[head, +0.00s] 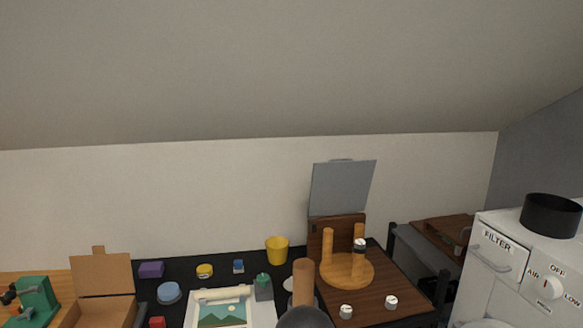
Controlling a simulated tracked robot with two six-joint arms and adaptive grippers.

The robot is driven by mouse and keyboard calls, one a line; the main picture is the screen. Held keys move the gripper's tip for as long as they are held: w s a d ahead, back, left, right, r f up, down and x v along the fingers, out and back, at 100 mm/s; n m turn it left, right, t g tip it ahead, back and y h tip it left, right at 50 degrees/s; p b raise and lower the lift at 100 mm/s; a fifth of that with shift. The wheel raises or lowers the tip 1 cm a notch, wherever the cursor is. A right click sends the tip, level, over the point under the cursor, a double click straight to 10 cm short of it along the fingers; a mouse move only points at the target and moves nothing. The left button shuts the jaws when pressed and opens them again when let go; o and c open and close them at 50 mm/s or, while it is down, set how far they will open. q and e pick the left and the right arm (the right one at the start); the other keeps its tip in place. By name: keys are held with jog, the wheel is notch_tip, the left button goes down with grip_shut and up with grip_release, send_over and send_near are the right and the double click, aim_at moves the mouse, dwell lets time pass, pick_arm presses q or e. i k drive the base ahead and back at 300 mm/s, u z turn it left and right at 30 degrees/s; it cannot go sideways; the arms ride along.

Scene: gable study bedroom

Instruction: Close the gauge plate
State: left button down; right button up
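A flat grey plate (342,188) stands raised, leaning slightly back, at the rear of a dark brown wooden board (385,285). It is the likeliest gauge plate, but no label shows on it. Its lower edge meets a brown upright panel (347,222), and a small tab shows at its top edge. The wooden board in front carries a round wooden disc (347,270) with upright wooden pegs, and two silver knobs near its front. Neither of my grippers shows in the head view.
A wooden handle with a dark rounded base (304,318) stands in front of the board's left side. A yellow cup (277,250), a framed picture (222,308) and an open cardboard box (103,275) are left. A white filter unit (500,268) stands right.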

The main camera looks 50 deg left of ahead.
aim_at(341, 185)
jog(key=u, duration=0.05)
jog(key=k, duration=0.55)
jog(key=u, duration=0.65)
jog(key=i, duration=0.85)
jog(key=u, duration=0.15)
